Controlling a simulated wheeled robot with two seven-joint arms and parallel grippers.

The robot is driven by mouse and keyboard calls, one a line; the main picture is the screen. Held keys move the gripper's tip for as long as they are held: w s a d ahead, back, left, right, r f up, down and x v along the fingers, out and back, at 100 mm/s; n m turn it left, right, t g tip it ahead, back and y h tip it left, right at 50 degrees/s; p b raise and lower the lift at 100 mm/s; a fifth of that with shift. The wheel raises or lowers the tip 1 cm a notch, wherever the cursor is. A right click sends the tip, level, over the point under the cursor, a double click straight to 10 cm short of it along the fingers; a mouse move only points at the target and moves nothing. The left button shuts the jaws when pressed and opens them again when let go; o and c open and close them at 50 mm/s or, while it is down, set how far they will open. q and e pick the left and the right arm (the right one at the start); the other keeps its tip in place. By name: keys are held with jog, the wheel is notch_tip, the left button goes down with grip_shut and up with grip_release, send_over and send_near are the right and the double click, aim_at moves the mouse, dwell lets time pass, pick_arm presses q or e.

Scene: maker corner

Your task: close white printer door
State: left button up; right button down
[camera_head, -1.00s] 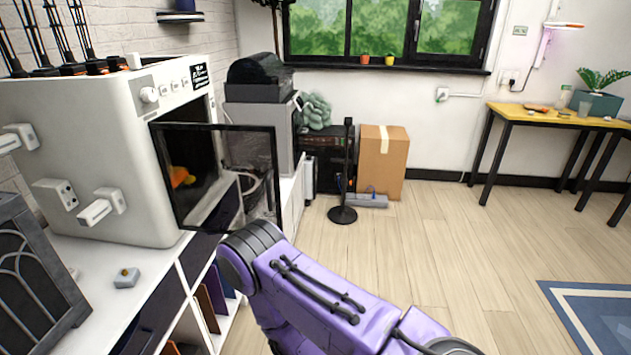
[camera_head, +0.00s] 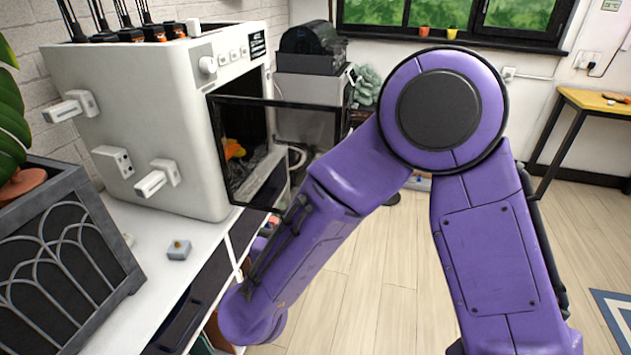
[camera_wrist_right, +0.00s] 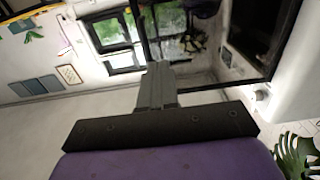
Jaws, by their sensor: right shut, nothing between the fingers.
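The white printer (camera_head: 165,120) stands on the white shelf unit at the left in the head view. Its dark-framed, see-through door (camera_head: 310,128) is swung open, out from the front opening. An orange thing (camera_head: 234,149) shows inside. My right arm crosses in front, elbow high and forearm sloping down left; its gripper cannot be made out there. In the right wrist view my right gripper (camera_wrist_right: 157,78) is shut and empty. It overlaps the lower frame and pane of the door (camera_wrist_right: 225,84) there; whether they touch I cannot tell. My left gripper is not in view.
A small grey part (camera_head: 179,250) lies on the shelf top (camera_head: 145,300) before the printer. A dark planter (camera_head: 60,260) stands at the front left. A black machine (camera_head: 312,55) is behind the door. Open floor (camera_head: 385,290) lies at the right.

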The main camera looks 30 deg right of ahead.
jog(key=p+x, duration=0.2)
jog(key=x, duration=1)
jog(key=shift+w+d, duration=0.2)
jog(key=shift+w, duration=0.05)
jog(key=shift+d, duration=0.1)
